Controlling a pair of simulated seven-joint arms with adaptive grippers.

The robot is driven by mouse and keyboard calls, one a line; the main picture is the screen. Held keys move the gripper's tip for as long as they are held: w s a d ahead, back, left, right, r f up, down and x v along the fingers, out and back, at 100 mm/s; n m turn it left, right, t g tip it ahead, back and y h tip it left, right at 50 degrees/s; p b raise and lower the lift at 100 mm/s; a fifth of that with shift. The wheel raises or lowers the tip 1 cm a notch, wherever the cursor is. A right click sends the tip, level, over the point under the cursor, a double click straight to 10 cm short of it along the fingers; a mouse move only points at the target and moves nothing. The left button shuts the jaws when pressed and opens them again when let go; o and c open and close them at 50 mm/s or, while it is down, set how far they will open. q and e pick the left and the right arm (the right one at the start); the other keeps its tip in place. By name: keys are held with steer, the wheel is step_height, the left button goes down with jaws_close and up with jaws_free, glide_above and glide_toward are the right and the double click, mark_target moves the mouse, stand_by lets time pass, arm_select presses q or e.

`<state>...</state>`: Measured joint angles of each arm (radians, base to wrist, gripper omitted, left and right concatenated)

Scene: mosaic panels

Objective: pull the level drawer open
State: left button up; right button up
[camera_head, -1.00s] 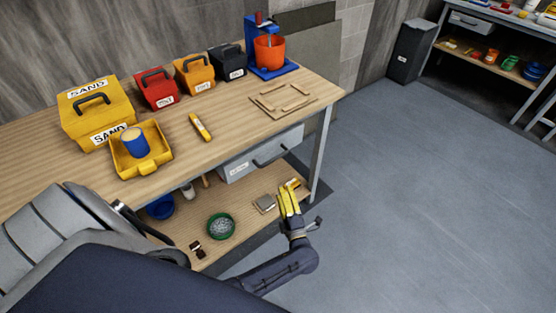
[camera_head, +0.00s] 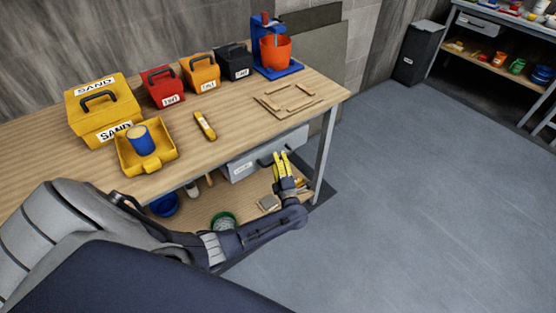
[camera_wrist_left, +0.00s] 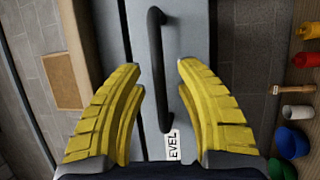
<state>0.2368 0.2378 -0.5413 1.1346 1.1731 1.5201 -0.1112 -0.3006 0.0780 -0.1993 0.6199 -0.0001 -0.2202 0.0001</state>
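The level drawer (camera_head: 248,160) is a grey drawer under the wooden bench top, and it looks closed. Its dark bar handle (camera_head: 268,161) is partly behind my gripper in the head view. In the left wrist view the handle (camera_wrist_left: 157,70) runs between my two yellow fingers, with the white "LEVEL" label (camera_wrist_left: 173,147) beside its lower end. My left gripper (camera_head: 280,160) is open in front of the drawer, with its fingers on either side of the handle and apart from it. My right gripper is not in view.
The bench top (camera_head: 225,150) holds a yellow tray (camera_head: 147,163) with a blue cup, a yellow level (camera_head: 205,126) and several boxes. The lower shelf carries a green bowl (camera_head: 222,220) and a blue bowl (camera_head: 163,204). Floor to the right (camera_head: 420,200) is clear.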

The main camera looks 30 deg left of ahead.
arm_select(q)
steer(key=shift+w+a, duration=0.15)
jaws_close()
stand_by(0.4)
